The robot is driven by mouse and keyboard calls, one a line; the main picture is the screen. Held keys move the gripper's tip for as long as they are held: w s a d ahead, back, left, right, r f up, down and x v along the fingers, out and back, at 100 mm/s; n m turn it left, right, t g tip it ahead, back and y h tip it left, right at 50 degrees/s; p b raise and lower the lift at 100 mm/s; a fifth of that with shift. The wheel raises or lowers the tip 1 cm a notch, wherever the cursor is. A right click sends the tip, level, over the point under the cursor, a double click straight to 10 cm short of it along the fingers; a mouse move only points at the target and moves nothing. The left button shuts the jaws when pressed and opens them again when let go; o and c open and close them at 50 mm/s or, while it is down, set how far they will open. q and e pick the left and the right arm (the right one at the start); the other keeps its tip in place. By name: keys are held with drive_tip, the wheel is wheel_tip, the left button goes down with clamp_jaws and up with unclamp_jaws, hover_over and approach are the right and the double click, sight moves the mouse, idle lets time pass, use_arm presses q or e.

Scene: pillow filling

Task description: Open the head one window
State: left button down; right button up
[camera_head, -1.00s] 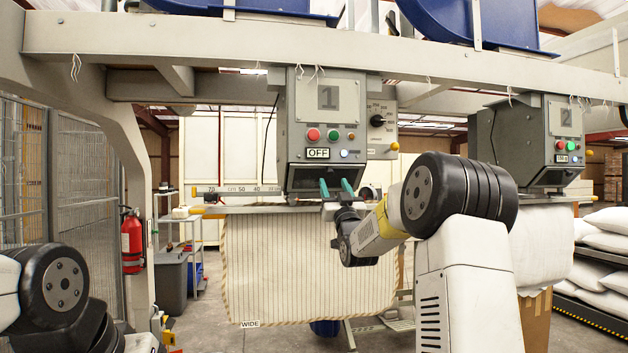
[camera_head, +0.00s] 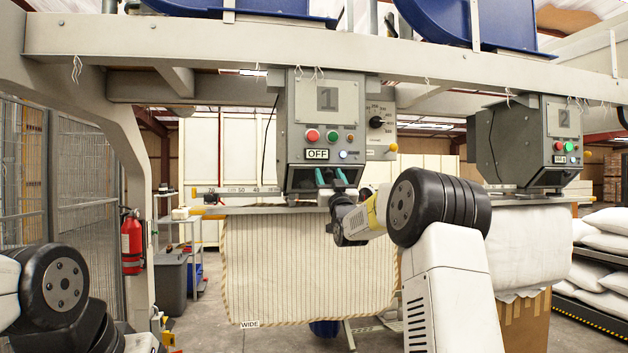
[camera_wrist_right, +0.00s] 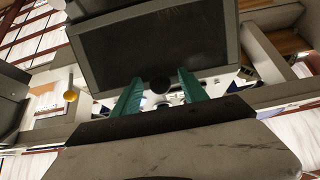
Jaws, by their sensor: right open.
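Head one (camera_head: 326,110) is the grey box marked 1, with red and green buttons and an OFF label. Its window is a dark pane in a grey frame at the box's lower front. The pane (camera_wrist_right: 150,42) fills the upper middle of the right wrist view and looks shut. A round dark knob (camera_wrist_right: 160,85) shows at its lower edge. My right gripper (camera_head: 331,178) is open, its teal fingers pointing up at the window's lower part. In the wrist view the fingers stand either side of the knob; contact cannot be told. My left gripper is out of view.
A striped pillow cover (camera_head: 310,265) hangs below head one. Head two (camera_head: 540,140) stands to the right with a white cover (camera_head: 530,250) below. A measuring rail (camera_head: 240,190) runs beside head one.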

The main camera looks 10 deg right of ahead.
drive_tip(key=shift+r, duration=0.4)
drive_tip(key=c, duration=0.6)
drive_tip(key=shift+o, duration=0.2)
drive_tip(key=shift+f, duration=0.65)
drive_tip(key=c, duration=0.4)
drive_tip(key=shift+f, duration=0.3)
drive_tip(key=shift+c, duration=0.7)
drive_tip(key=shift+s+f, duration=0.3)
drive_tip(key=shift+f, duration=0.65)
drive_tip(key=shift+s+f, duration=0.2)
drive_tip(key=shift+f, duration=0.65)
drive_tip(key=shift+s+f, duration=0.2)
drive_tip(key=shift+f, duration=0.65)
